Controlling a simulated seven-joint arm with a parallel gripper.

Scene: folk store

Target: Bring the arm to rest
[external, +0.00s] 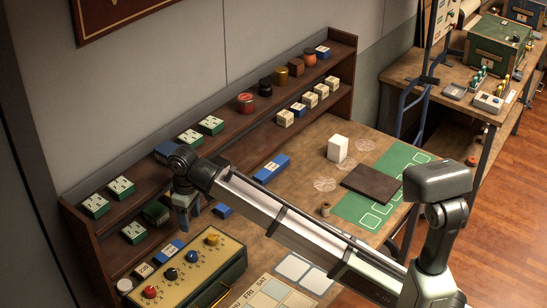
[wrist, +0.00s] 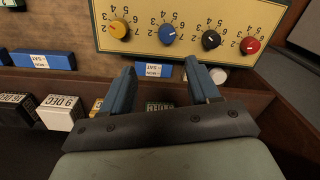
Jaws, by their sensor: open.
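My gripper (external: 185,208) hangs from the end of my outstretched arm in front of the lower shelf at the left, near the table. In the wrist view its two blue fingers (wrist: 163,88) are spread apart, with nothing held between them. A blue labelled box (wrist: 152,70) shows beyond the gap, and a dark green box (wrist: 159,106) shows partly behind the gripper body. I cannot tell the exact height of the fingertips above the table.
A cream panel with coloured knobs (external: 190,270) stands close in front of the gripper. The wooden shelf (external: 205,160) holds green boxes, jars and small blocks. A white block (external: 338,148), a dark slab (external: 371,184) and a green mat (external: 352,212) are on the table.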

